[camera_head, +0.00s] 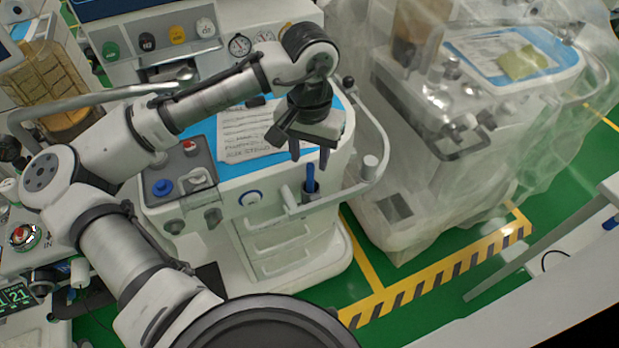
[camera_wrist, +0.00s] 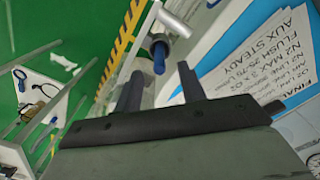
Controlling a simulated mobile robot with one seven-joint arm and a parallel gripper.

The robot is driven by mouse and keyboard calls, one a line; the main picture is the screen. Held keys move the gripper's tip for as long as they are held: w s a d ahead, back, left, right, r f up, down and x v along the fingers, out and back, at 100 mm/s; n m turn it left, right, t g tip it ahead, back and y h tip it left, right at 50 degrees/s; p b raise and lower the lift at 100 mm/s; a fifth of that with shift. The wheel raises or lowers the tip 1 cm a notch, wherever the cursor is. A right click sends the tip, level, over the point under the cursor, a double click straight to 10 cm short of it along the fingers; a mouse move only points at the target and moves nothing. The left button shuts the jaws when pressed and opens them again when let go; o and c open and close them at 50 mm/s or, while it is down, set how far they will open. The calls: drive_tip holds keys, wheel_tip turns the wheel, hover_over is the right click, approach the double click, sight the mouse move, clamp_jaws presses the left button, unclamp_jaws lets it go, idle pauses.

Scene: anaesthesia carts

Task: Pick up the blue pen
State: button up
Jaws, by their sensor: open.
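The blue pen (camera_head: 310,178) stands upright in a small holder (camera_head: 305,200) on the front edge of the white anaesthesia cart. Its lower part is hidden in the holder. My gripper (camera_head: 309,158) is open, fingers pointing down, just above the pen. In the wrist view the pen (camera_wrist: 159,58) shows end-on as a dark blue stub, beyond and between the two dark fingers of my gripper (camera_wrist: 159,72). The fingers appear apart from the pen, with nothing between them.
A printed sheet (camera_head: 245,135) lies on the cart's blue top behind my gripper. A curved white rail (camera_head: 382,150) runs close on the right. A plastic-covered cart (camera_head: 440,170) stands further right. Green floor with yellow-black striping (camera_head: 440,276) is clear in front.

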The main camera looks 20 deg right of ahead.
sight(310, 165)
drive_tip(key=shift+d+f+p, duration=0.1)
drive_tip(key=shift+f+p, duration=0.3)
drive_tip(key=shift+f, duration=2.6)
drive_tip(key=shift+c, duration=0.4)
clamp_jaws()
